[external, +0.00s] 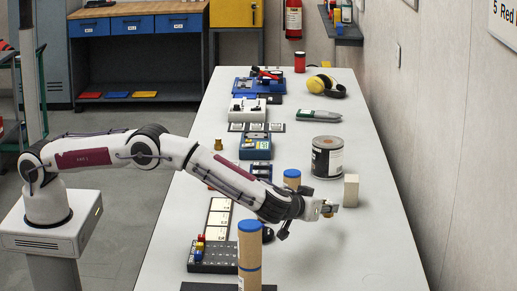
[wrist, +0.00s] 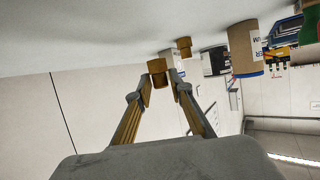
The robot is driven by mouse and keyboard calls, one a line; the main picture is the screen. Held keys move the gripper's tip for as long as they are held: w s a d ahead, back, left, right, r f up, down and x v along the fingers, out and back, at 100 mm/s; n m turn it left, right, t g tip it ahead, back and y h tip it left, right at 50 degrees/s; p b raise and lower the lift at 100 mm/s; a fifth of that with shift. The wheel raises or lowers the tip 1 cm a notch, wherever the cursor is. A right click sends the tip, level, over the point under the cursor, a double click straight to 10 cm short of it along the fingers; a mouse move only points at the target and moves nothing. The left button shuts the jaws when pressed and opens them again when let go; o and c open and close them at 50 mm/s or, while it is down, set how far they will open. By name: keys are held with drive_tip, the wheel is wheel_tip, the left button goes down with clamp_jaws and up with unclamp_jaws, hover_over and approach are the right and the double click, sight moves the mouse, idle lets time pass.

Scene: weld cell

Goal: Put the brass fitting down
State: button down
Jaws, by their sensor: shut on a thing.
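A brass fitting (wrist: 157,66) sits between the fingertips of my gripper (wrist: 161,80) in the wrist view, which shows the bench upside down. In the external view my gripper (external: 326,208) reaches low over the right part of the bench, and a bit of the brass fitting (external: 328,214) shows at its tips. A gap between the fitting and the bench is not clear to see. Another brass-coloured piece (external: 218,144) stands on the bench by its left edge. A similar piece (wrist: 184,46) shows beyond my gripper in the wrist view.
A beige block (external: 351,189) and a grey can (external: 327,160) stand just behind my gripper. A blue-capped cylinder (external: 250,258) stands near the front, another (external: 292,179) behind my forearm. A dark tray (external: 214,258) lies at left. The bench's front right (external: 350,262) is clear.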

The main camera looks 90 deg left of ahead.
sight(324, 230)
drive_tip(key=shift+f, duration=1.85)
drive_tip(key=shift+f, duration=0.1)
drive_tip(key=c, duration=1.8)
unclamp_jaws()
drive_tip(key=shift+v, duration=3.8)
